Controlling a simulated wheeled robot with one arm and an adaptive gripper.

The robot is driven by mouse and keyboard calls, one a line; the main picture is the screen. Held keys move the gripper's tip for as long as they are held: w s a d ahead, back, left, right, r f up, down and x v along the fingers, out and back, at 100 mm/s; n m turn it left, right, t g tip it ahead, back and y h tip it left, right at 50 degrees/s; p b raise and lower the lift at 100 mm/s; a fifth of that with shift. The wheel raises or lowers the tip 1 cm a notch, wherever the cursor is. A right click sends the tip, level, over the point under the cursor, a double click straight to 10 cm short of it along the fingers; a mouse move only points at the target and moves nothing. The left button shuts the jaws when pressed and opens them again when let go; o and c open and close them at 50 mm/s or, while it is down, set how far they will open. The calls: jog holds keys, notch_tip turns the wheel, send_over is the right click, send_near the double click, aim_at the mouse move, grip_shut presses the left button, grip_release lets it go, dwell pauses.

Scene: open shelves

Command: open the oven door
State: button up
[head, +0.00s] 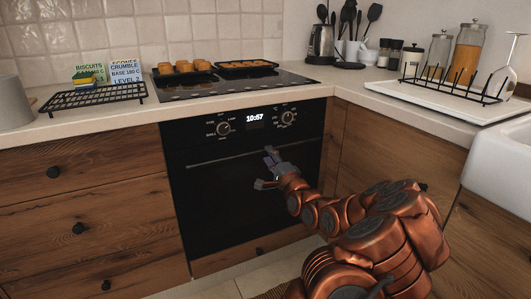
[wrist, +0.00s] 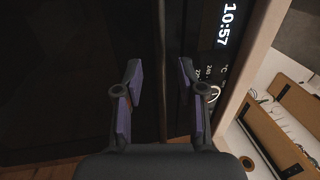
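The black built-in oven has its door (head: 220,200) shut, flush under a control panel with two knobs and a clock reading 10:57. The oven door handle (head: 225,158) is a thin dark bar across the top of the door. My gripper (head: 268,170) is open in front of the door, at handle height right of centre. In the wrist view my gripper (wrist: 160,100) has its two purple-padded fingers spread, with nothing held. A dark vertical line, likely the handle (wrist: 162,60), runs between them. I cannot tell whether they touch it.
Wooden drawers (head: 85,215) flank the oven on the left, and cabinets stand on the right. A hob (head: 235,82) with trays of baked goods is above. A dish rack (head: 460,85) and white sink (head: 505,160) are at right. Floor in front is partly visible.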

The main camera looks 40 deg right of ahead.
jog(key=shift+b+x, duration=0.3)
jog(key=shift+x, duration=1.5)
grip_shut()
jog(key=shift+w, duration=0.1)
